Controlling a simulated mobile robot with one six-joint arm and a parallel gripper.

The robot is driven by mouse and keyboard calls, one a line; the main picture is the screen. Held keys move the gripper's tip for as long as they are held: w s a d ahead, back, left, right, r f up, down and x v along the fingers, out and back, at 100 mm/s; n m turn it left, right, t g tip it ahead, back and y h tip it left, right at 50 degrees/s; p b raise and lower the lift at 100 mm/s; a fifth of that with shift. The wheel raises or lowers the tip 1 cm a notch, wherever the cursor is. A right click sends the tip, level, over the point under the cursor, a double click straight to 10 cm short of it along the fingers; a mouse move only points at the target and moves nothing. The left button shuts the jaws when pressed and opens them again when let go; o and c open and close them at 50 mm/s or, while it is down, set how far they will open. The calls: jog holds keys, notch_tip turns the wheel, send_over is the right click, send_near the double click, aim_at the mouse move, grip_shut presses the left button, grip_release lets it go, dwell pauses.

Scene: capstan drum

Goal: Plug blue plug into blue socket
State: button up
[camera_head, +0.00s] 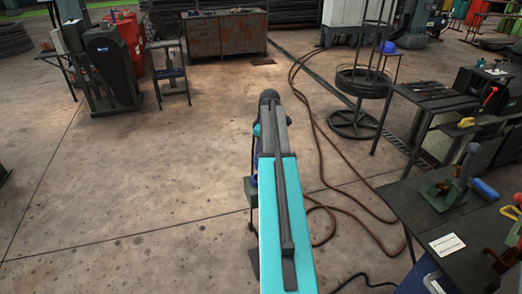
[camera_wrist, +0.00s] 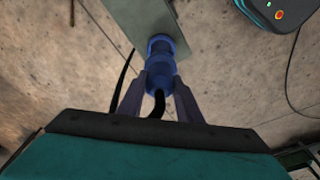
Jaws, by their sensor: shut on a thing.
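In the wrist view, my gripper (camera_wrist: 160,82) is shut on the blue plug (camera_wrist: 159,66), with one dark finger on each side. A black cable (camera_wrist: 158,104) runs back from the plug between the fingers. Just beyond the plug is the blue socket (camera_wrist: 161,41), on a grey-green plate (camera_wrist: 136,17). Plug and socket look in line and appear to meet; how deep the plug sits cannot be told from this angle.
A dark workbench (camera_head: 415,202) with tools stands at the right. A brown hose (camera_head: 322,170) lies on the floor right of my arm. A black device with lights (camera_wrist: 272,12) shows at the wrist view's top right. The floor at left is open.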

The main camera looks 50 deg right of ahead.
jog(key=shift+f+b, duration=1.75)
jog(key=shift+f, duration=2.05)
jog(key=o, duration=1.3)
notch_tip(320, 180, up, 14)
jog(key=s+b, duration=0.2)
jog(key=shift+d+f+b, duration=0.2)
jog(key=shift+d+b, duration=0.1)
jog(key=shift+d, duration=0.05)
